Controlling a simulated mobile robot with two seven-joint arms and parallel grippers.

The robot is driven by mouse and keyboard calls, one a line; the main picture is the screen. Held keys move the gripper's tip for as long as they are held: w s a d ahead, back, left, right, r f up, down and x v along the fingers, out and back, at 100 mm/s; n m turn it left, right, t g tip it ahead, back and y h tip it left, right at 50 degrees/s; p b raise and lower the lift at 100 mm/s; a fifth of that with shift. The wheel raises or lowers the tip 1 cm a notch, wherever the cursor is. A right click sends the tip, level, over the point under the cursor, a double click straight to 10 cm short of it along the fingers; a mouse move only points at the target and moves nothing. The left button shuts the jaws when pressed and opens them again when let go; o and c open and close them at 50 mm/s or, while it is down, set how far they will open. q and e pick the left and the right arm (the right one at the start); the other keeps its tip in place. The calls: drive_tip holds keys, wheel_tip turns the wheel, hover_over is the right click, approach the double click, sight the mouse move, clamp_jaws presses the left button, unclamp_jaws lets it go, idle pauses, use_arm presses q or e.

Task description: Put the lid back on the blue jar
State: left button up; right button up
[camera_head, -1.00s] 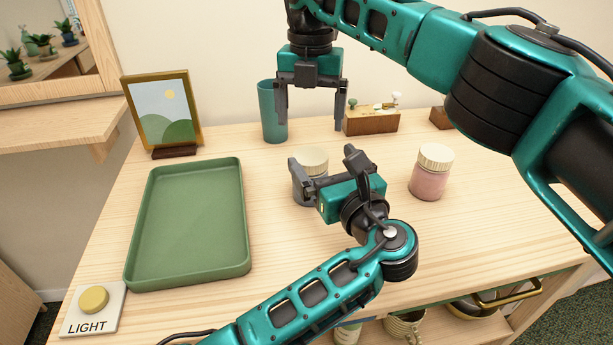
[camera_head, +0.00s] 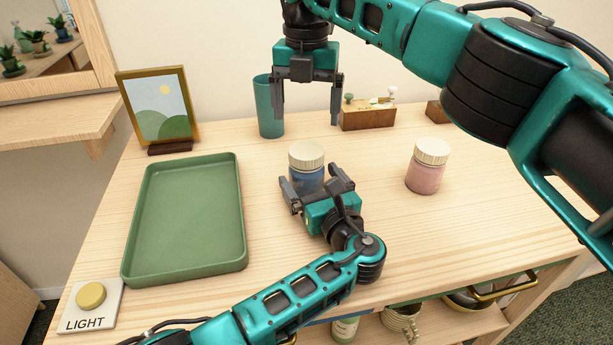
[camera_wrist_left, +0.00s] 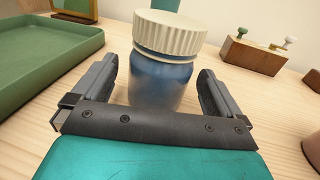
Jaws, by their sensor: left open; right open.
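The blue jar (camera_head: 307,176) stands upright near the middle of the table. A cream ribbed lid (camera_head: 306,156) sits on top of it. In the left wrist view the jar (camera_wrist_left: 160,82) stands just ahead of and between my open fingers, and its lid (camera_wrist_left: 170,33) looks slightly tilted, with a narrow band below its rim. My left gripper (camera_head: 316,187) is open and low at the jar's near side, hiding its lower part. My right gripper (camera_head: 307,110) is open and empty, pointing down above the back of the table.
A pink jar with a cream lid (camera_head: 426,167) stands to the right. A green tray (camera_head: 186,272) lies left, with a LIGHT button (camera_head: 91,296) in front. A teal cup (camera_head: 270,108), a wooden box (camera_head: 368,118) and a picture frame (camera_head: 157,108) stand at the back.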

use_arm(q)
drive_tip(key=shift+x, duration=1.8)
drive_tip(key=shift+c, duration=0.2)
